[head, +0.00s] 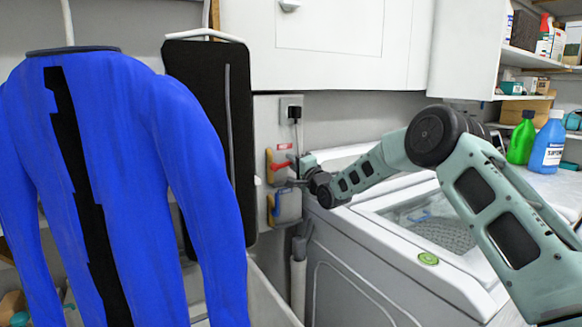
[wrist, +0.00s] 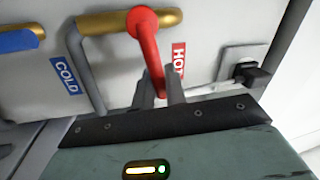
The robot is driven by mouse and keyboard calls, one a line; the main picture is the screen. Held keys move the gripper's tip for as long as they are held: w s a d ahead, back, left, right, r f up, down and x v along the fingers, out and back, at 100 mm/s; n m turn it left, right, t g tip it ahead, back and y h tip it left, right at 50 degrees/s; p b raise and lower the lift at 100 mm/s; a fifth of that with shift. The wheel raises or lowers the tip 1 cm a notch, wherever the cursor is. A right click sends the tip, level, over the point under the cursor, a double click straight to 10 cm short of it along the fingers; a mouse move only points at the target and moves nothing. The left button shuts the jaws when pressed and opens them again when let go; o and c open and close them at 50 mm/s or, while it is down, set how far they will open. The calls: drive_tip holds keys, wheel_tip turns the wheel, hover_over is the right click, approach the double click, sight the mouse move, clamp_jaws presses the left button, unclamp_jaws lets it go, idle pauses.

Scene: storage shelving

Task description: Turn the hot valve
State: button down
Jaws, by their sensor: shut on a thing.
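The hot valve has a red lever (wrist: 149,45) on a brass-coloured body (wrist: 105,22), beside a red HOT label (wrist: 179,58) in the wrist view. My gripper (wrist: 160,92) is shut on the end of the red lever, with a dark finger on each side of it. In the head view the red lever (head: 281,166) is on the wall left of the washer, and my gripper (head: 287,182) reaches it from the right. The cold valve's blue handle (wrist: 17,42) is beside a blue COLD label (wrist: 65,76).
A wall outlet with a black plug (wrist: 250,72) is right of the hot valve. A white top-loading washer (head: 350,285) stands below my arm. A white cabinet (head: 325,40) is overhead.

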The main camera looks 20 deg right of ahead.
drive_tip(key=shift+f+m+h+b, duration=0.4)
drive_tip(key=shift+f+m+b, duration=0.3)
drive_tip(key=shift+m, duration=0.6)
drive_tip(key=c, duration=1.5)
unclamp_jaws()
drive_tip(key=b+v, duration=0.3)
drive_tip(key=v, duration=1.4)
drive_tip(key=shift+s+f, duration=0.1)
drive_tip(key=shift+s, duration=0.15)
